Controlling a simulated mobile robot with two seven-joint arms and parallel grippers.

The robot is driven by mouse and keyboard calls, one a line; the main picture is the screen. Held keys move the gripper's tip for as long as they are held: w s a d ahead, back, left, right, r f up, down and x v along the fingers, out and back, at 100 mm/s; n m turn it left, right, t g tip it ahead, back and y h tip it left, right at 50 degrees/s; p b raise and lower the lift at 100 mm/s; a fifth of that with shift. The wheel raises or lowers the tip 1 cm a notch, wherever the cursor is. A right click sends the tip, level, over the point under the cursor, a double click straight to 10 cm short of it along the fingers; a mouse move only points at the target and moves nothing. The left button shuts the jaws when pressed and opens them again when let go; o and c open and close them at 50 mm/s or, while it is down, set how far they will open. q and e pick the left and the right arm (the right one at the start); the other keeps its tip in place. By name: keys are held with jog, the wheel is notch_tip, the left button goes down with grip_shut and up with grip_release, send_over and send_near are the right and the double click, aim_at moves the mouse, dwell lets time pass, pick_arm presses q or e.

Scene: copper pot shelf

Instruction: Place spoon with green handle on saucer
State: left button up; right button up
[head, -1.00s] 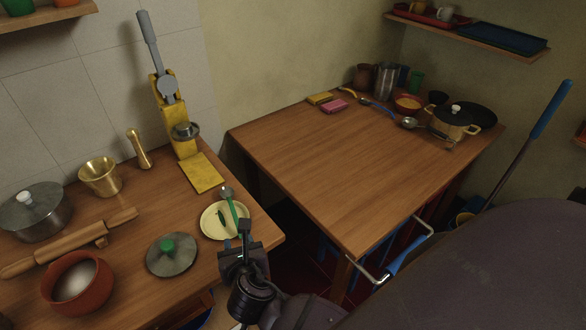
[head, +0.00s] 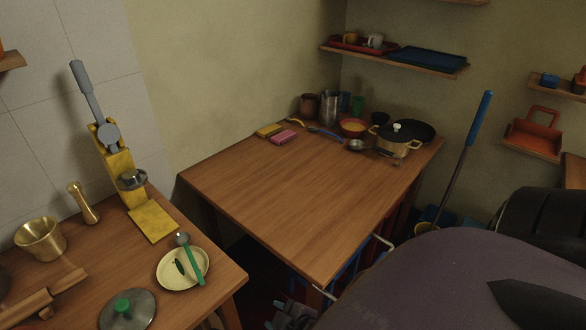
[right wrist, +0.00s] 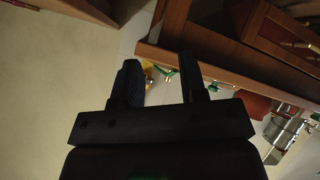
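The spoon with a green handle (head: 192,263) rests on the pale yellow saucer (head: 168,283), near the front right corner of the left table. Its grey bowl end (head: 182,239) extends over the saucer's far rim, and its green handle crosses the plate. A small dark green item (head: 179,267) lies beside the handle on the saucer. My right gripper (head: 288,314) is low in the head view, right of the table corner and apart from the saucer. In the right wrist view its two fingers (right wrist: 163,75) are apart with nothing between them. My left gripper is not in view.
A pot lid with a green knob (head: 124,307), a brass mortar (head: 41,239) and a yellow press (head: 119,179) stand near the saucer. The larger right table (head: 300,190) is mostly clear, with pots and cups at its back. A gap separates the tables.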

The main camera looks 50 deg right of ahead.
jog(key=shift+s+d+m, duration=0.6)
jog(key=shift+m, duration=0.65)
jog(key=shift+s+d+m, duration=0.6)
jog(key=shift+m, duration=0.65)
